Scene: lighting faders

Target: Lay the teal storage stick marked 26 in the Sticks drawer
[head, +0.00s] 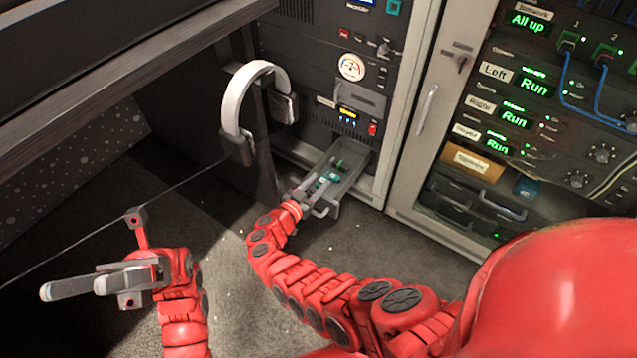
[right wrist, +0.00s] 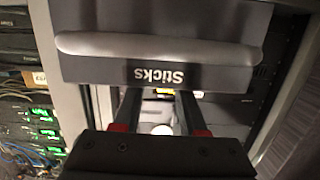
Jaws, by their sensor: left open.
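The Sticks drawer (head: 357,172) is pulled out low on the dark rack in the head view. Small teal and green pieces (head: 331,178) lie inside; no number is readable, so I cannot tell whether one is stick 26. In the right wrist view the drawer front (right wrist: 90,70) shows the upside-down label "Sticks" and a grey handle bar. My right gripper (head: 303,188) is at the drawer's near left side. Its fingers (right wrist: 160,100) are apart, with their tips hidden behind the drawer front. My left gripper (head: 95,282) is open and empty, at the lower left, far from the drawer.
White headphones (head: 243,95) hang left of the drawer. A grey cabinet door (head: 428,110) and a panel with green displays and blue cables (head: 575,85) stand right. The carpet (head: 230,300) between my arms is clear.

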